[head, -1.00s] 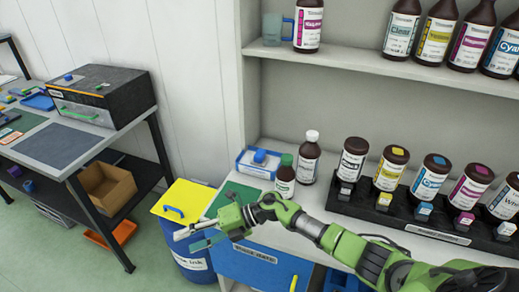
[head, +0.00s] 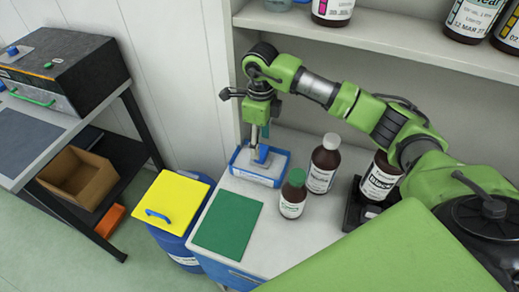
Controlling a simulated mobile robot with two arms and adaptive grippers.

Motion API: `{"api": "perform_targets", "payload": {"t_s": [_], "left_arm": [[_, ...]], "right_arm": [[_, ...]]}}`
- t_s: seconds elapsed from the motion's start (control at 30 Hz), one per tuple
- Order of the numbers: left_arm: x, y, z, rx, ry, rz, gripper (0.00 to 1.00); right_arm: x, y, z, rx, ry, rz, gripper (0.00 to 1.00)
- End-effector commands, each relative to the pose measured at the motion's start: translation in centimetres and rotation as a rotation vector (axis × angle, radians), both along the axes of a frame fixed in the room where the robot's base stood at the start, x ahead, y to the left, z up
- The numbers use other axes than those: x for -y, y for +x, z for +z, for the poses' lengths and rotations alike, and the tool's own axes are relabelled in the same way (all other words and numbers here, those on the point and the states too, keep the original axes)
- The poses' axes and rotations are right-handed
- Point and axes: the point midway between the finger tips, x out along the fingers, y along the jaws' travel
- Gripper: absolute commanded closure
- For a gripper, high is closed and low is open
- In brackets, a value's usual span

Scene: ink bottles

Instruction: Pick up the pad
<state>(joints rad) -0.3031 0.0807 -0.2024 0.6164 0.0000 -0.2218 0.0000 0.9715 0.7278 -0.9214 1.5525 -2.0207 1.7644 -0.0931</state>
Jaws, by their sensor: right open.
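A small blue pad (head: 262,154) sits in a shallow blue-and-white tray (head: 247,176) at the back left of the counter. My right gripper (head: 260,144) points down at the pad from above, with its fingers at the pad's top. It is open, and the fingers partly hide the pad. I cannot tell whether they touch it. My left gripper is not in view.
A green-capped bottle (head: 293,194) and a white-capped bottle (head: 323,164) stand right of the tray. A green mat (head: 228,223) lies in front. A blue drum with a yellow lid (head: 175,198) stands left. Shelf bottles are above.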

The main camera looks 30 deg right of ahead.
Motion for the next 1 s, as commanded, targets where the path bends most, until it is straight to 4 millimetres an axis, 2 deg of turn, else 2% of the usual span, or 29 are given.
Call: {"api": "perform_targets", "payload": {"t_s": [0.17,0.37,0.5,0.83,0.9,1.0], "left_arm": [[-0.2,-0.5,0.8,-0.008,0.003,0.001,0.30],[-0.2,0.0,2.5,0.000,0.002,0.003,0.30],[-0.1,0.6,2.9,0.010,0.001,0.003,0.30],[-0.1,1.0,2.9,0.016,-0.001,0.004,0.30],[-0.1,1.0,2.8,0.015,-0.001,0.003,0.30],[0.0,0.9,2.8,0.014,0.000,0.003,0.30]], "right_arm": [[0.0,-0.1,-1.9,-0.005,0.000,0.001,0.49],[0.0,0.2,-4.5,-0.008,0.001,-0.001,0.49],[-0.1,0.1,-6.7,-0.010,0.002,0.001,0.49],[0.1,0.2,-7.5,-0.006,0.000,0.000,0.47],[0.1,0.2,-7.5,-0.007,-0.001,0.000,0.65],[0.1,0.1,-7.5,-0.008,-0.002,0.000,0.67]]}}
